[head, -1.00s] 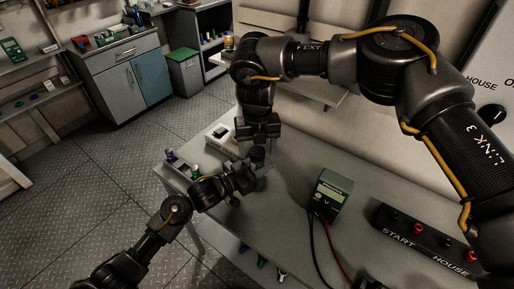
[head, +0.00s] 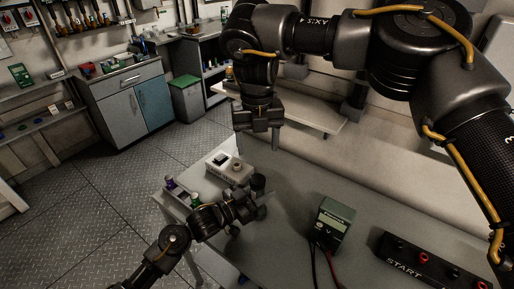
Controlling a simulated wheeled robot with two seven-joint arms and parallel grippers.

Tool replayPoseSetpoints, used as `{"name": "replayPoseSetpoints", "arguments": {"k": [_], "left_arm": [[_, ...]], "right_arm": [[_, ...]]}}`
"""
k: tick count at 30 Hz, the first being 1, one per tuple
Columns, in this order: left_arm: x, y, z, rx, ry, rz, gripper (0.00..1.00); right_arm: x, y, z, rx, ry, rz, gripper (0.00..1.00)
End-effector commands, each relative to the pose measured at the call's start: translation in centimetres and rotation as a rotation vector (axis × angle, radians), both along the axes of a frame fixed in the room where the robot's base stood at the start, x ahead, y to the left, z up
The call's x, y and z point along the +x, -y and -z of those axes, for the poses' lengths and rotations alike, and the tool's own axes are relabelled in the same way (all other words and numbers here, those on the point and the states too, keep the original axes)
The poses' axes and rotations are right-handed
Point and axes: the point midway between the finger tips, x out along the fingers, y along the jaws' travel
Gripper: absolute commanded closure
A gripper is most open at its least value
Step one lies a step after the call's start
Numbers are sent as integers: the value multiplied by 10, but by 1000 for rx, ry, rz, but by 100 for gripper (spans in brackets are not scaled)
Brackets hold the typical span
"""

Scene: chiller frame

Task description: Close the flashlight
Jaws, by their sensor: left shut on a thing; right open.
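My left gripper (head: 250,204) is low over the near left part of the grey table. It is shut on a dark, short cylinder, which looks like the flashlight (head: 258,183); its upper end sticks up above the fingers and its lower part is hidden. My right gripper (head: 258,126) points down, open, above and behind the flashlight, apart from it. I see nothing between its fingers. A small round beige piece (head: 237,163) sits on a white box (head: 229,175); I cannot tell if it is the flashlight's cap.
A black item (head: 220,160) lies on the white box. A tray with a purple-topped piece (head: 170,184) and a green piece (head: 196,200) is at the table's left edge. A green meter (head: 333,222) with cables and a black START panel (head: 428,262) stand at right. The table's middle is clear.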

Motion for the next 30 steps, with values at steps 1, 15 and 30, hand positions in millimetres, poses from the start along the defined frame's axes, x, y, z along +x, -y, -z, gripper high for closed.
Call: {"name": "replayPoseSetpoints", "arguments": {"k": [1,15,30], "left_arm": [[0,0,1,1,-2,0,100],[0,0,1,0,-1,0,40],[-29,-42,4,4,0,-2,40]], "right_arm": [[0,0,0,0,0,0,35],[0,0,0,0,0,0,35],[0,0,13,0,0,0,35]]}}
